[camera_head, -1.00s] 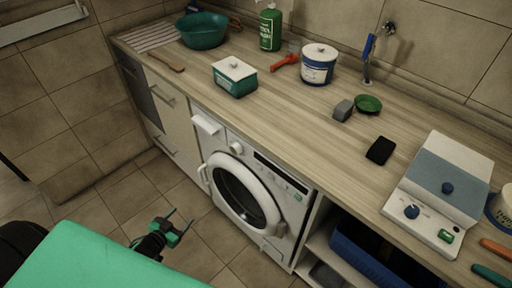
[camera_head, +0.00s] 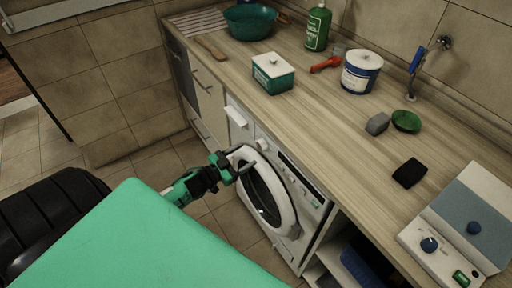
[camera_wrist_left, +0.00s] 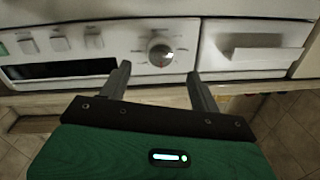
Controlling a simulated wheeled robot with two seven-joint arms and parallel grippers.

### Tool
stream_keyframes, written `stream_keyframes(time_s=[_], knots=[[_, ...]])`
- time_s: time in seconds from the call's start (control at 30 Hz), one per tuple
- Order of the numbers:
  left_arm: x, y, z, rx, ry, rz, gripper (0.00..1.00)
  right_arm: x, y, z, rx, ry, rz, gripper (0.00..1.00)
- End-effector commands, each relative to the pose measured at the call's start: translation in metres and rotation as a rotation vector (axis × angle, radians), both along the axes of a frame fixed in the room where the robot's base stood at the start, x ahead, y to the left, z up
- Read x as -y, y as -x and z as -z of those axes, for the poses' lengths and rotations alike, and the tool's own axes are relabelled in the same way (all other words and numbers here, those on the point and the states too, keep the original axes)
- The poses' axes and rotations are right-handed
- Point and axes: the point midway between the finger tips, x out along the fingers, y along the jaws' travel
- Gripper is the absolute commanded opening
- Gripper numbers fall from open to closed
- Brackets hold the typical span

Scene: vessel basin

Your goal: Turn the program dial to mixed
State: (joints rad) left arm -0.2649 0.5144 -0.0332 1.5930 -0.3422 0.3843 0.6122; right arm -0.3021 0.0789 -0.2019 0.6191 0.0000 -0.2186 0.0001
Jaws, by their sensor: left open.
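The washing machine (camera_head: 312,228) stands under the worktop. Its round white program dial (camera_head: 262,144) sits on the front panel between the detergent drawer and the dark display. In the left wrist view the dial (camera_wrist_left: 160,52) shows large, with small marks around it that are too blurred to read. My left gripper (camera_head: 247,160) is open and empty in front of the machine's upper front. In the wrist view its two fingertips (camera_wrist_left: 159,72) point at the panel, one on each side of the dial's line, with the dial apart from them. My right gripper is not in view.
The detergent drawer (camera_wrist_left: 255,46) and several push buttons (camera_wrist_left: 60,43) flank the dial. The round door (camera_head: 268,196) lies below the gripper. The worktop (camera_head: 330,125) above carries a teal box (camera_head: 273,76), a white-and-blue tub (camera_head: 361,74) and a scale-like device (camera_head: 465,215).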

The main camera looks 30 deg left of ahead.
Motion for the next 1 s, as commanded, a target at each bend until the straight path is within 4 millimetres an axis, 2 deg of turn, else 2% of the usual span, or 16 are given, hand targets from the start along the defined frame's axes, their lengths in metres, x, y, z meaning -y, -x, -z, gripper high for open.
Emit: stream_keyframes(time_s=[0.1, 0.33, 0.5, 0.8, 0.87, 1.0], knots=[[0.006, -0.02, -0.002, 0.002, 0.001, -0.001, 0.64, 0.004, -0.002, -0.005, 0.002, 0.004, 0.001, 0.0], [0.015, -0.046, -0.001, 0.001, 0.001, -0.001, 0.64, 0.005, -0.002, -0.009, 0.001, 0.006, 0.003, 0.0], [0.018, -0.055, 0.0, 0.0, 0.0, 0.0, 0.64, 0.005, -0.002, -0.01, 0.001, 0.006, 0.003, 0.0], [0.019, -0.056, 0.0, -0.001, 0.0, 0.0, 0.64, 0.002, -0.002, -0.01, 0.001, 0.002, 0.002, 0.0], [0.019, -0.056, 0.0, -0.001, 0.0, 0.0, 0.54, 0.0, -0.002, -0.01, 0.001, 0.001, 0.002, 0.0], [0.019, -0.056, 0.0, -0.001, 0.0, 0.0, 0.26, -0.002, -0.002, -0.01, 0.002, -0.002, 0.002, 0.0]])
